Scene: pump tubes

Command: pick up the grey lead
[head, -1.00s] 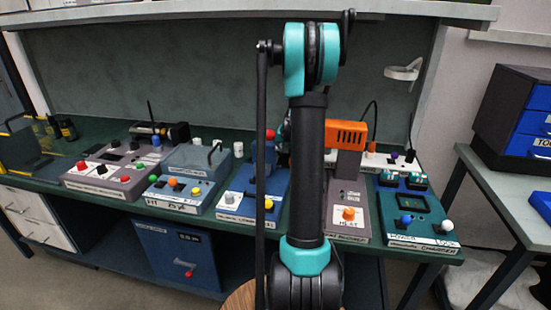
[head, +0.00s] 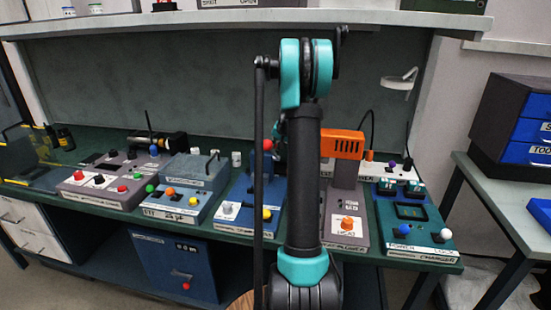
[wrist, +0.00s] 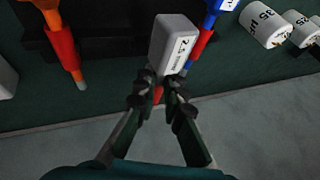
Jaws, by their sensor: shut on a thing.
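In the wrist view my gripper (wrist: 161,90) is shut at the near end of a pale grey block (wrist: 174,43) with a printed label. A small red part shows between the fingers below the block. I cannot tell from its shape whether this block is the grey lead; no grey cable shows on it. In the head view my gripper is hidden behind my arm.
In the wrist view an orange and red stick (wrist: 62,45) lies left, a blue and red one (wrist: 205,30) right, and white labelled cylinders (wrist: 264,24) at upper right. In the head view, instruments crowd the green bench; an orange-headed stand (head: 342,146) is right of my arm.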

